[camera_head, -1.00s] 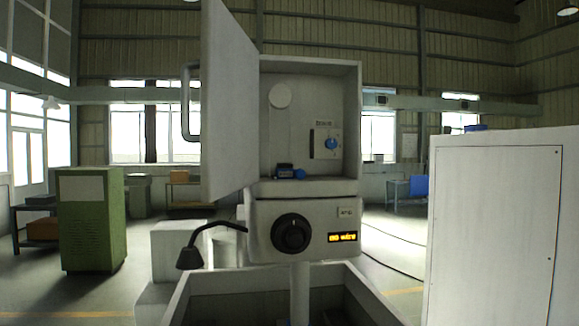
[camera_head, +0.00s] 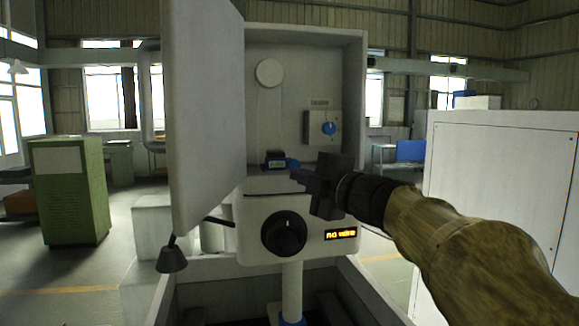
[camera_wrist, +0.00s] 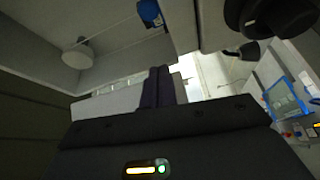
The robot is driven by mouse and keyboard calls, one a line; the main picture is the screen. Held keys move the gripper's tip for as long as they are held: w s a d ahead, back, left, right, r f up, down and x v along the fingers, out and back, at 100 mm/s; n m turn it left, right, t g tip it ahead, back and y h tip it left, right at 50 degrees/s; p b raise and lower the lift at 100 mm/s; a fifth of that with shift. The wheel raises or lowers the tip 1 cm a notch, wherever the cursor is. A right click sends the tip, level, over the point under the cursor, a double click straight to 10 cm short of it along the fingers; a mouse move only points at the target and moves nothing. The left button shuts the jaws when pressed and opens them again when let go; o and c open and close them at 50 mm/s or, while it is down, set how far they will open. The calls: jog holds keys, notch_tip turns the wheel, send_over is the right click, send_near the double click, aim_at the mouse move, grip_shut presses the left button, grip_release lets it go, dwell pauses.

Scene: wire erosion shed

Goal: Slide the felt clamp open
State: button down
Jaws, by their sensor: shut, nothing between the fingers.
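The small dark block with a blue knob on its right side, which looks like the felt clamp (camera_head: 275,159), sits at the bottom of the open cabinet (camera_head: 355,100). In the wrist view a blue part with a dark, white-marked body, likely the same clamp (camera_wrist: 150,14), is at the top edge. My gripper (camera_head: 300,176) comes in from the right, its fingertips just in front of and below the blue knob. I cannot tell whether they touch it. The fingers (camera_wrist: 158,76) are shut with nothing between them. The clamp's slide position is too small to tell.
The cabinet door (camera_head: 205,110) stands open at the left. A blue dial (camera_head: 328,128) is on the cabinet's right inside; a white disc (camera_head: 270,72) is above. Below are a black knob (camera_head: 284,233) and a lit display (camera_head: 341,234). A white cabinet (camera_head: 500,190) stands at right.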

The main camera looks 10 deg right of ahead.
aim_at(289, 167)
jog(key=f+p+x, duration=0.1)
jog(key=p+x, duration=0.3)
jog(key=x, duration=0.6)
jog(key=d, duration=0.2)
jog(key=d+p, duration=0.1)
jog(key=shift+w+d+r, duration=0.15)
jog(key=shift+d, duration=0.25)
